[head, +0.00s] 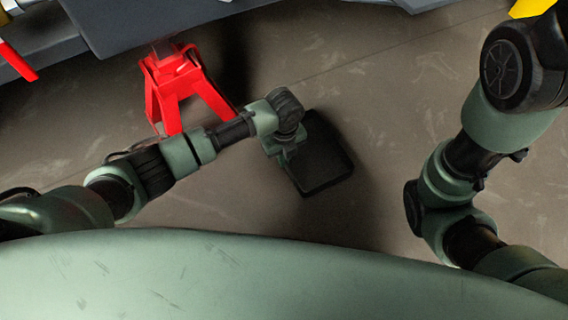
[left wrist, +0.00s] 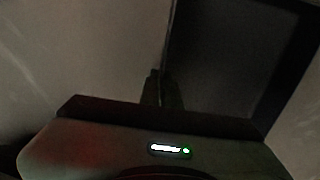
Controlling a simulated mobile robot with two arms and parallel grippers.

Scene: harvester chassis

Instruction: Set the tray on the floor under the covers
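A black, shallow, square tray (head: 322,158) is at the end of my left arm in the head view, over the floor (head: 400,100). In the left wrist view the tray (left wrist: 235,60) fills the upper right, with its near wall running up from the fingers. My left gripper (left wrist: 162,88) has its two dark fingers closed together on that wall; in the head view the wrist hides them. I cannot tell whether the tray touches the floor. Grey covers (head: 160,22) of the chassis cross the top of the head view. My right gripper is out of view.
A red jack stand (head: 176,85) stands on the floor left of the tray, close to my left forearm. A red part (head: 18,62) and yellow parts (head: 532,8) show at the upper corners. The floor right of the tray is clear.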

